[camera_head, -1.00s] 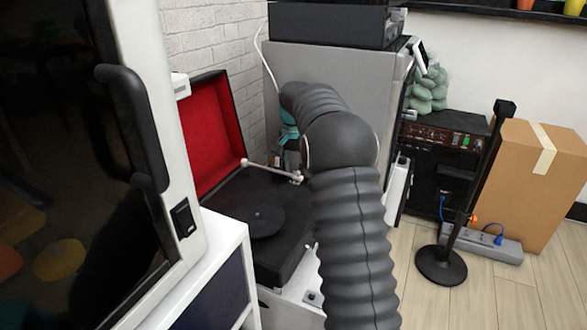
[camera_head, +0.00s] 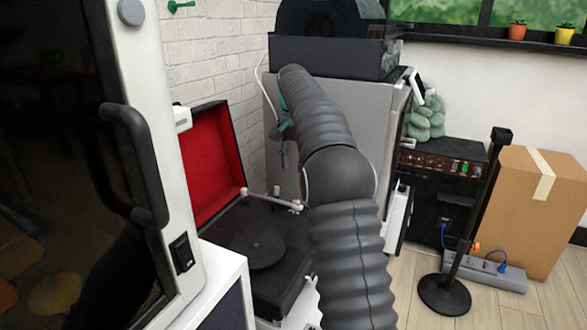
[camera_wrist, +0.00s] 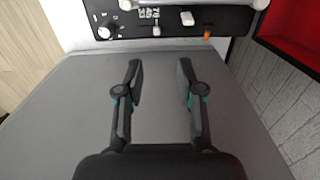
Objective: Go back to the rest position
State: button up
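My gripper (camera_wrist: 160,75) is open and empty in the wrist view, its two dark fingers spread apart over a plain grey surface (camera_wrist: 70,110). In the head view my arm bends up and away, and my gripper (camera_head: 284,135) shows only in part beside the grey cabinet (camera_head: 340,112), mostly hidden behind the arm. A record player with an open red-lined lid (camera_head: 208,160) stands below and to the left of it.
A dark machine with a large handle (camera_head: 135,150) fills the left side. To the right are a black amplifier (camera_head: 440,190), a stand with a round base (camera_head: 445,294), a power strip (camera_head: 485,274) and a cardboard box (camera_head: 535,215). A dark-lidded device (camera_head: 330,50) sits on the cabinet.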

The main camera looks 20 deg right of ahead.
dwell(0.4)
jog(key=s+a+r+n+t, duration=0.2)
jog(key=s+a+r, duration=0.15)
jog(key=s, duration=0.65)
jog(key=s+a+r+n+t, duration=0.1)
jog(key=s+a+r+n, duration=0.3)
jog(key=s, duration=0.7)
jog(key=s+a+f+n+t, duration=0.1)
jog(key=s+a+f, duration=0.1)
jog(key=s+f, duration=0.4)
jog(key=s+a+f+n+t, duration=0.1)
jog(key=s+f, duration=0.5)
jog(key=s, duration=0.8)
jog(key=shift+s+a+f+n+t, duration=0.3)
jog(key=shift+a+f+n, duration=0.1)
jog(key=shift+a+n, duration=0.1)
